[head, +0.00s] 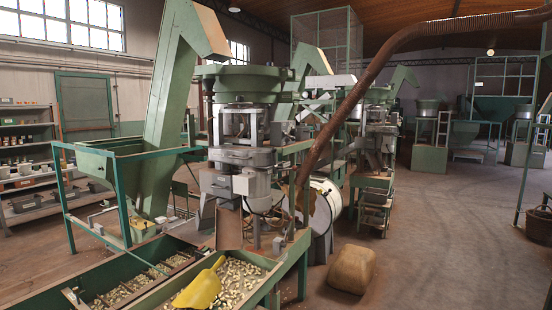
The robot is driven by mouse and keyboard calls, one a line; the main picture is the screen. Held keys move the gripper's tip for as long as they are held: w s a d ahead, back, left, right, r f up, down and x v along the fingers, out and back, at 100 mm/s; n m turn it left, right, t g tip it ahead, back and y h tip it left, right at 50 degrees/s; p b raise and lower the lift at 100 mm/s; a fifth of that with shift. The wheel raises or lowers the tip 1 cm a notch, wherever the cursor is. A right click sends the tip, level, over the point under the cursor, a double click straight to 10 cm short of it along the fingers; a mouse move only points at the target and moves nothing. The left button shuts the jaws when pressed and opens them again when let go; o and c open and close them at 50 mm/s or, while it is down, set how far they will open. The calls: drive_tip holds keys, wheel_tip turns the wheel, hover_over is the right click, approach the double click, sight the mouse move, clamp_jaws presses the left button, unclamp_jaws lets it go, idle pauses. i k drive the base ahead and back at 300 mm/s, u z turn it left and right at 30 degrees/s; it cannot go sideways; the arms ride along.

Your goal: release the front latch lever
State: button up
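My gripper is not in the head view. I cannot make out a front latch lever with certainty; at this size it may be too small or hidden. The nearest machine (243,157) stands in the middle, a grey metal body under a green round hopper (240,84). A grey box (251,185) sits on its front, and a chute plate (229,229) slopes down below it. No gripper touches any of these.
A green trough (277,275) with nuts and a yellow scoop (202,288) lies in the foreground. A brown pipe (358,92) rises past the machine. A sack (353,269) lies on the floor. The floor (440,240) at right is mostly clear.

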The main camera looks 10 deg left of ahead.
sight(274, 150)
drive_tip(key=u, duration=0.25)
drive_tip(key=i, duration=2.5)
drive_tip(key=z, duration=0.15)
